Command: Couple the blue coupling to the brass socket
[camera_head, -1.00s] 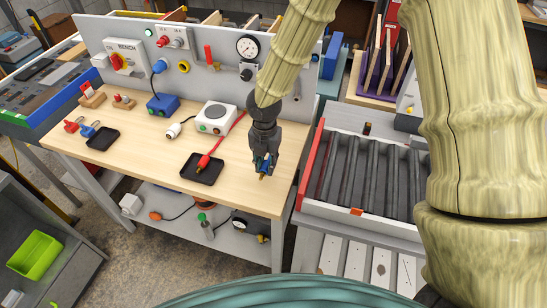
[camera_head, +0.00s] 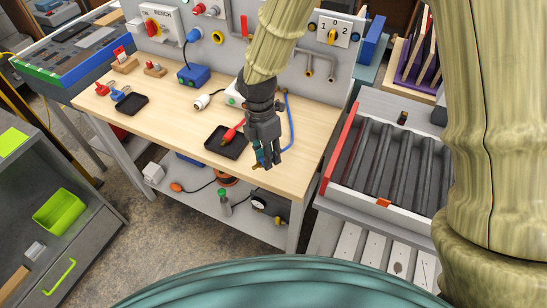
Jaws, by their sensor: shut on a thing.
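My gripper (camera_head: 268,158) points down over the front right part of the workbench top. It is shut on the blue coupling (camera_head: 260,157), which is mostly hidden by the fingers; a small brass-coloured tip shows at the lower left. A blue hose (camera_head: 291,125) runs up on the right behind the gripper. I cannot tell which fitting is the brass socket. The gripper is well in front of both and apart from them.
A black tray (camera_head: 212,148) with a red coupling (camera_head: 236,131) lies just left of my gripper. A blue box (camera_head: 194,76), a white plug (camera_head: 201,102) and another black tray (camera_head: 132,104) stand farther left. A grey roller unit with a red edge (camera_head: 342,148) adjoins the bench's right side.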

